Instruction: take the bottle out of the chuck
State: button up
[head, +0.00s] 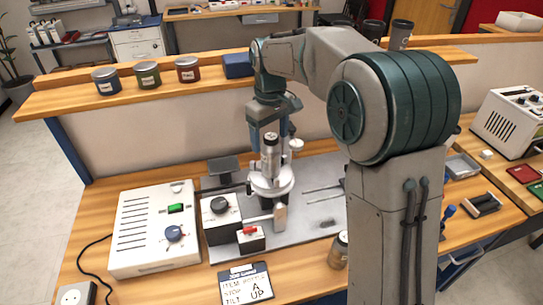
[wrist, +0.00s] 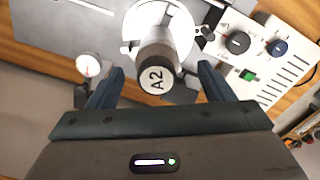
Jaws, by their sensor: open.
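The bottle (head: 269,158) stands in the round white chuck (head: 288,184) of the laser marker, near the middle of the bench. In the wrist view the bottle's end (wrist: 153,80) is marked "A2" and faces the camera, and the chuck (wrist: 130,28) shows behind it. My gripper (wrist: 161,70) is open, with one dark finger on each side of the bottle in the picture. A gap shows on both sides, and I see no contact.
A control box (head: 155,232) with a green switch stands at the left. A card (head: 246,284) reading "ITEM BOTTLE, STOP A, TILT UP" lies in front. Another container (head: 339,250) stands partly behind my arm. A white knob (wrist: 88,65) is near the left finger. Jars (head: 147,74) line the shelf.

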aim_at(271, 146)
notch_tip(271, 146, down, 4)
jog(key=shift+w+d, duration=0.1)
jog(key=c, duration=1.1)
jog(key=shift+r, duration=0.15)
